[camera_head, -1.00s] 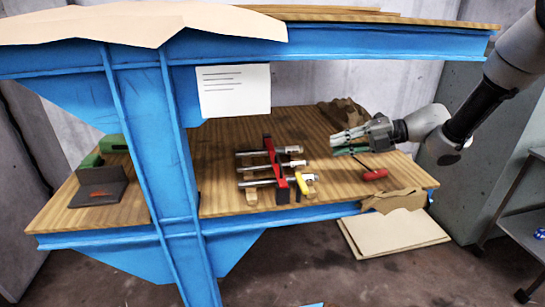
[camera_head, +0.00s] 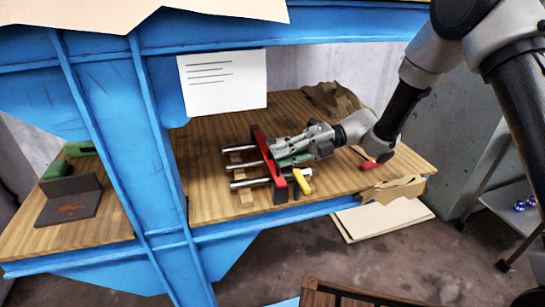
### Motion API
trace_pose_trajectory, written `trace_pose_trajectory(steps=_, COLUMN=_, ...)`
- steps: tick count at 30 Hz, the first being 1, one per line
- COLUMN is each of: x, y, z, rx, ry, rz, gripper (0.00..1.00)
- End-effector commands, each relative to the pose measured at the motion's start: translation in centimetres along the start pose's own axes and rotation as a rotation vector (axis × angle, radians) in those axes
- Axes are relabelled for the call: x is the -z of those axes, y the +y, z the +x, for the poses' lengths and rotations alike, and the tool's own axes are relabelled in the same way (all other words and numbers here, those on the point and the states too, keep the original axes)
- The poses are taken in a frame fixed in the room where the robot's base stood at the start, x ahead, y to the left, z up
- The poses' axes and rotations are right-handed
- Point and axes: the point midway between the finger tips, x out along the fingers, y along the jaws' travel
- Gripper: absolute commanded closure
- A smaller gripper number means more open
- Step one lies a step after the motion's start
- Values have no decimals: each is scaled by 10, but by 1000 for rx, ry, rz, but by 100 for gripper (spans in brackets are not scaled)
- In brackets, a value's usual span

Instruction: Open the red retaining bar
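The red retaining bar (camera_head: 261,146) lies across several silver rods on the wooden lower shelf. A yellow piece (camera_head: 302,181) stands at the near end of the rods, beside a dark block with a red part. My gripper (camera_head: 276,154) reaches in from the right, with its fingertips close to the right side of the red bar. The fingers cover the right part of the middle rod. I cannot tell whether they touch the bar or how far apart they are.
A blue steel frame (camera_head: 120,140) with an upper shelf stands over the left and top. A red-handled tool (camera_head: 370,164) lies right of the rods. Brown crumpled material (camera_head: 333,99) lies at the back. A dark plate (camera_head: 70,203) stands at the left. Bare wood lies left of the rods.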

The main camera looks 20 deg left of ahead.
Motion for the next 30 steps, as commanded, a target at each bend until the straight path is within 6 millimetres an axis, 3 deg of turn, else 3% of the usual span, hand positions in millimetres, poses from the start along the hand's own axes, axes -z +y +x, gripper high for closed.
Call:
trace_pose_trajectory(steps=3, x=0, y=0, z=16, rx=0, ry=2, rz=0, gripper=83)
trace_pose_trajectory(steps=8, x=0, y=0, z=26, rx=1, ry=0, rz=0, gripper=83)
trace_pose_trajectory(steps=15, x=0, y=0, z=26, rx=1, ry=-2, rz=0, gripper=83)
trace_pose_trajectory(steps=18, x=0, y=0, z=26, rx=1, ry=-2, rz=0, gripper=100)
trace_pose_trajectory(steps=30, x=-1, y=3, z=25, rx=1, ry=1, rz=15, gripper=100)
